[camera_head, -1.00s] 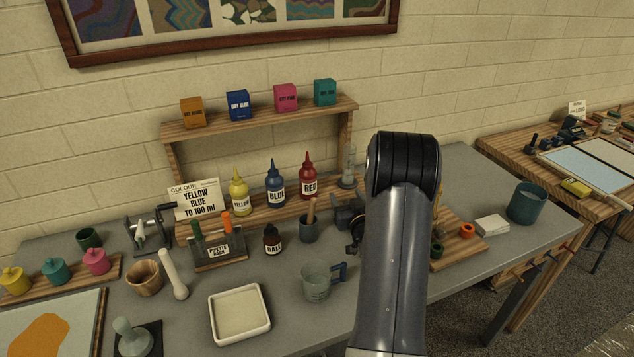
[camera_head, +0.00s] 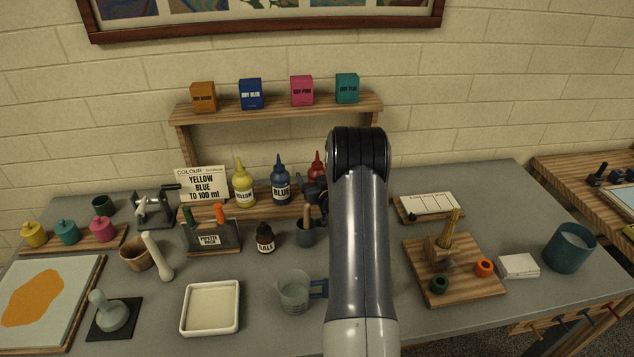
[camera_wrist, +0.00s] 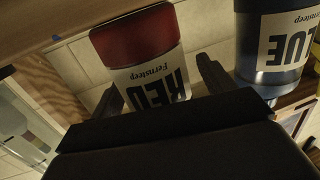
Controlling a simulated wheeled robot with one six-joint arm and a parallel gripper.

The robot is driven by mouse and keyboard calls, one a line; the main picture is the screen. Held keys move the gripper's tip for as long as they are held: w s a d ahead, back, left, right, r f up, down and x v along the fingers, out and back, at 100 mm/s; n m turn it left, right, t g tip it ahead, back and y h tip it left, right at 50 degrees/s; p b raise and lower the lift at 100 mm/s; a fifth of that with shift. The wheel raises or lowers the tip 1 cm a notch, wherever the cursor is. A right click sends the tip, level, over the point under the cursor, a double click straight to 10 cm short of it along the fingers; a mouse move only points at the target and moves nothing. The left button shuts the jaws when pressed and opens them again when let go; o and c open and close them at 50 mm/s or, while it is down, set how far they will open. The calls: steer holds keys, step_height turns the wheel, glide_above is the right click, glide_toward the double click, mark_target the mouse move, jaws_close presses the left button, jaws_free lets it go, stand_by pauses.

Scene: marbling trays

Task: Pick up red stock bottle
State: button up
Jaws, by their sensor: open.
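The red stock bottle (camera_head: 317,164) stands on the low wooden shelf, right of the blue bottle (camera_head: 281,181). In the head view my arm hides its lower part and most of its label. In the wrist view the red bottle (camera_wrist: 138,32) appears upside down, its RED label facing me. My gripper (camera_wrist: 158,75) is open, with one dark finger on each side of the bottle. I cannot tell whether either finger touches it. The blue bottle (camera_wrist: 268,45) stands close beside the right-hand finger in that view.
A yellow bottle (camera_head: 243,185) stands left of the blue one, behind a pipette rack (camera_head: 214,239). An upper shelf (camera_head: 276,107) holds small boxes above the bottles. A dark dropper bottle (camera_head: 265,238) and a measuring jug (camera_head: 294,291) stand in front.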

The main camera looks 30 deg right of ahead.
steer(key=shift+w, duration=0.1)
steer(key=c, duration=0.8)
steer(key=shift+d+r, duration=0.1)
steer(key=shift+r, duration=0.05)
step_height(320, 180, up, 10)
steer(key=shift+f+b, duration=0.15)
steer(key=shift+b, duration=1)
steer(key=shift+o, duration=0.5)
steer(key=shift+c, duration=0.5)
